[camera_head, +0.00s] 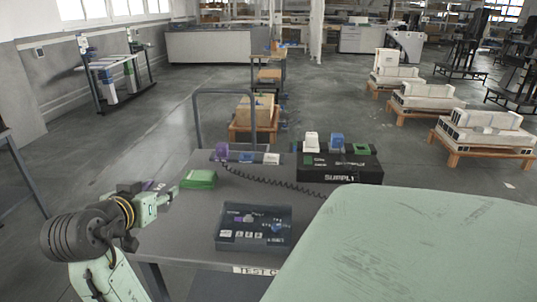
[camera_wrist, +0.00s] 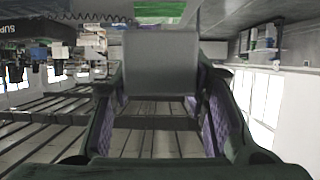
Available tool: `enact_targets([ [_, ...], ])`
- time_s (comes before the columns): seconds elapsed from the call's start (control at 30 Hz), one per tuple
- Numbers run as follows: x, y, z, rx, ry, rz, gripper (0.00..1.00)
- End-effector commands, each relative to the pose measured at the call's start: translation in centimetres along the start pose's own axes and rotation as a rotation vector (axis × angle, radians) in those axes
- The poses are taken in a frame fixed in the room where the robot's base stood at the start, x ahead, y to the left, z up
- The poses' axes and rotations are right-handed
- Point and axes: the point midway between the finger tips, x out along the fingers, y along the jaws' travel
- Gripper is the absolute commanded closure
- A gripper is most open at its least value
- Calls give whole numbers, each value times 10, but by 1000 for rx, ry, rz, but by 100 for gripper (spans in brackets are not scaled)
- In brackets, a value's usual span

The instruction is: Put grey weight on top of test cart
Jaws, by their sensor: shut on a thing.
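The grey weight (camera_wrist: 160,64) is a plain grey block in the wrist view, held between the two fingertips of my gripper (camera_wrist: 161,80). In the head view my gripper (camera_head: 160,199) is at the left edge of the test cart (camera_head: 200,222), beside a green block (camera_head: 198,179). I cannot make out the weight in the head view. The test cart is a dark grey table with a "TEST C" label on its front edge, partly hidden by my green body. A dark control box (camera_head: 254,228) sits on the cart.
A black "SUPPLY" box (camera_head: 338,168) stands at the cart's back right, with a coiled cable leading from it. Purple, blue and white connectors (camera_head: 246,157) line the back edge. The cart's upright handle (camera_head: 196,122) rises behind. Bare top shows between the green block and the control box.

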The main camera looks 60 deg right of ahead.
Motion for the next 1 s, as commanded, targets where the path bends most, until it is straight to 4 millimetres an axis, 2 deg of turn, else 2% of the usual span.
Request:
enact_targets([
  [0.23,1,0,2,1,5,0,100],
  [0.5,16,1,39,0,4,1,100],
  [0.77,24,0,58,1,5,0,100],
  [1.0,35,1,85,0,5,0,100],
])
